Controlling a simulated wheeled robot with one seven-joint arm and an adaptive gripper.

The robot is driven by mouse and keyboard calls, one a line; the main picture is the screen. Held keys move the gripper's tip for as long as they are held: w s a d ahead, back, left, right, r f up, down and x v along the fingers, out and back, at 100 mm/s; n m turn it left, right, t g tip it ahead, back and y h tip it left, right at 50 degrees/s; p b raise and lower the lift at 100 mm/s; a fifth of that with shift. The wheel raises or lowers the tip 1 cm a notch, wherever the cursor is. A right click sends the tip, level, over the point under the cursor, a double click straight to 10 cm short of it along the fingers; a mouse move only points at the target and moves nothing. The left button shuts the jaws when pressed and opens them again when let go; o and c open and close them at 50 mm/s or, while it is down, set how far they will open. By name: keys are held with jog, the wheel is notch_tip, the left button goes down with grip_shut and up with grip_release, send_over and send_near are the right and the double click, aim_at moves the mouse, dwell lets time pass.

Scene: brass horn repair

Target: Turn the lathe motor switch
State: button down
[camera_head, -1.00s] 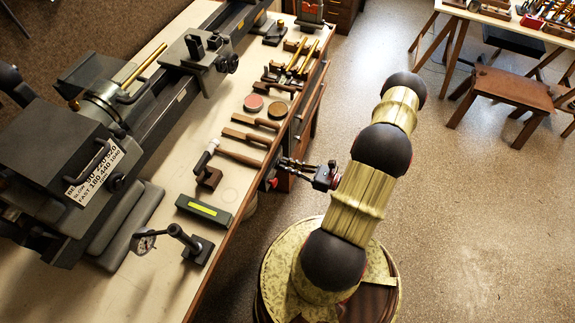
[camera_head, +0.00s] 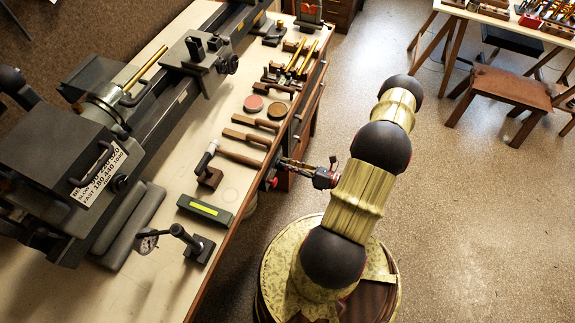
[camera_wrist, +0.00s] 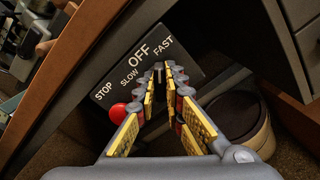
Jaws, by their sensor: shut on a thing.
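The dark switch panel (camera_wrist: 112,76) sits under the bench edge in the wrist view, with white words STOP, SLOW, OFF and FAST. The switch lever (camera_wrist: 158,74) is small and mostly hidden between my fingertips, below the word OFF. My gripper (camera_wrist: 160,78) is shut on it, the two yellow-padded fingers close together at the tips. A round red button (camera_wrist: 117,113) is beside my left finger, under the word STOP. In the head view my gripper (camera_head: 284,163) is at the bench's right side, and the red button (camera_head: 272,182) shows just below it.
The lathe (camera_head: 55,150) stands on the bench (camera_head: 150,195). Hand tools, tins (camera_head: 253,103) and a green-yellow level (camera_head: 205,208) lie along the bench's right part. A round container (camera_wrist: 262,135) is below the panel. The floor to the right is clear near me.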

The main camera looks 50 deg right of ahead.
jog(key=c, duration=1.9)
grip_release()
jog(key=shift+s+d, duration=0.1)
jog(key=v, duration=1.1)
jog(key=shift+s+d, duration=0.15)
jog(key=shift+s, duration=0.2)
jog(key=shift+f, duration=0.1)
